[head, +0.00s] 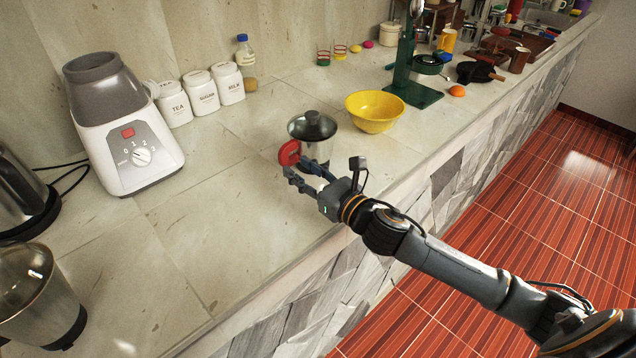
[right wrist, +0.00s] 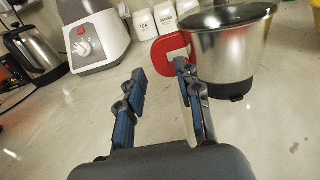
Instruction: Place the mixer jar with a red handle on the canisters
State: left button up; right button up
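The steel mixer jar (head: 314,130) with a dark lid stands upright on the counter. Its red handle (head: 289,153) points left toward the front. My right gripper (head: 300,176) is low over the counter, just in front of the handle. In the right wrist view, its two fingers (right wrist: 158,88) are apart with a clear gap. The red handle (right wrist: 175,42) is beyond the fingertips, partly behind the right finger; contact cannot be told. Three white canisters stand in a row by the wall: tea (head: 175,110), sugar (head: 202,93) and milk (head: 228,84). My left gripper is out of view.
A white mixer base (head: 125,150) stands left of the canisters. A bottle (head: 246,62) is right of them. A yellow bowl (head: 375,112) is close right of the jar. Another steel jar (head: 35,295) is at lower left. The counter between the mixer base and the jar is clear.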

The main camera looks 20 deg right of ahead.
jog(key=v, duration=0.5)
jog(key=shift+s+d+b, duration=0.1)
jog(key=shift+s+b, duration=0.2)
jog(key=shift+b, duration=0.1)
